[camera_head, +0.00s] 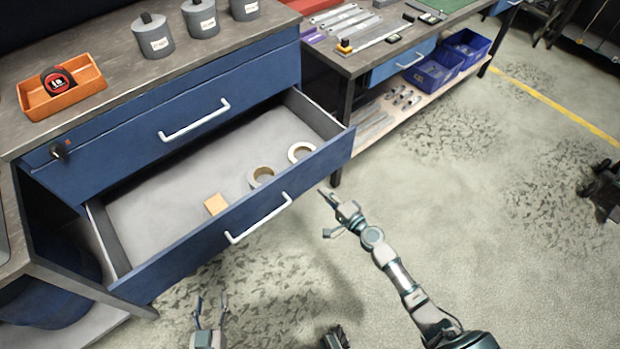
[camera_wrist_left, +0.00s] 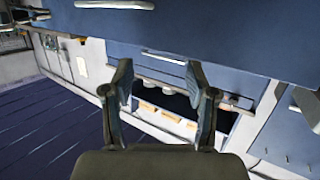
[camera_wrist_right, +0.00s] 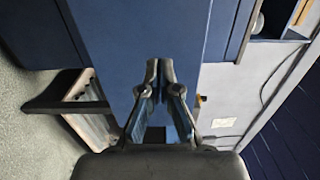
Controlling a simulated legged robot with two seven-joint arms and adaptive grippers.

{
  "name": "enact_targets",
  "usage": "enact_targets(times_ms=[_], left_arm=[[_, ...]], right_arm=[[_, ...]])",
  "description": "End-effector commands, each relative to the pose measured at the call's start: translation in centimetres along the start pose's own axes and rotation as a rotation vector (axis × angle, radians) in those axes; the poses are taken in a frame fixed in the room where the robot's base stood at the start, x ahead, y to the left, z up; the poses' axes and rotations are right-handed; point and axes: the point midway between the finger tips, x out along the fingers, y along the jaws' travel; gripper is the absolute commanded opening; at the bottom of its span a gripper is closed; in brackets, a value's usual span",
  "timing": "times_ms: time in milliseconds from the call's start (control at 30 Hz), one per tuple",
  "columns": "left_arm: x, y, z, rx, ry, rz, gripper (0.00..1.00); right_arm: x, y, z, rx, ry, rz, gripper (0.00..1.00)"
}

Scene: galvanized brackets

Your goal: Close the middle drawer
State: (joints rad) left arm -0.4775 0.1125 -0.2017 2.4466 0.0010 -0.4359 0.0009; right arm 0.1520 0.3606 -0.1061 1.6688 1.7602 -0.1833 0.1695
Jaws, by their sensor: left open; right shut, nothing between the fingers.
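The open blue drawer (camera_head: 135,205) is pulled out beneath a closed top drawer (camera_head: 230,88). Its front (camera_head: 320,163) carries a white bar handle (camera_head: 258,219). It holds a small tan block (camera_head: 215,204) and two tape rolls (camera_head: 262,176) (camera_head: 300,151). My right gripper (camera_head: 328,196) is shut and empty, just off the right end of the drawer front; the right wrist view shows its fingertips (camera_wrist_right: 159,72) together before a blue panel. My left gripper (camera_head: 211,303) is open and empty, in front of the drawer's left part. Contact is unclear.
On the cabinet top stand several grey canisters (camera_head: 153,36) and an orange tray (camera_head: 88,92) with a tape measure (camera_head: 58,79). A workbench (camera_head: 390,62) with blue bins (camera_head: 433,72) adjoins at the right. The floor (camera_head: 440,190) in front is open.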

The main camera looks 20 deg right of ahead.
Motion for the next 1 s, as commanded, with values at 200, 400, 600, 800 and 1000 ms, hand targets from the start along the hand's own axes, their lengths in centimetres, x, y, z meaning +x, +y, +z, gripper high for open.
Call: enact_targets(times_ms=[200, 400, 600, 800, 1000], left_arm=[[0.0, 0.1, 0.1, 0.0, 0.005, 0.0, 0.58], [0.3, 0.1, -0.5, -0.001, 0.043, 0.003, 0.58], [0.3, 0.2, -0.8, -0.002, 0.057, 0.004, 0.58], [0.3, 0.2, -0.8, -0.002, 0.058, 0.004, 0.58], [0.3, 0.2, -0.8, -0.003, 0.07, 0.004, 0.58]], right_arm=[[4.3, 0.1, -0.1, 0.0, 0.0, 0.0, 0.0], [6.5, 0.2, 0.0, 0.0, 0.0, 0.001, 0.0], [7.1, 0.1, 0.0, 0.001, 0.0, 0.001, 0.0], [7.1, 0.1, 0.0, 0.001, 0.0, 0.001, 0.0], [7.5, 0.2, 0.0, -0.001, 0.0, 0.001, 0.0]])
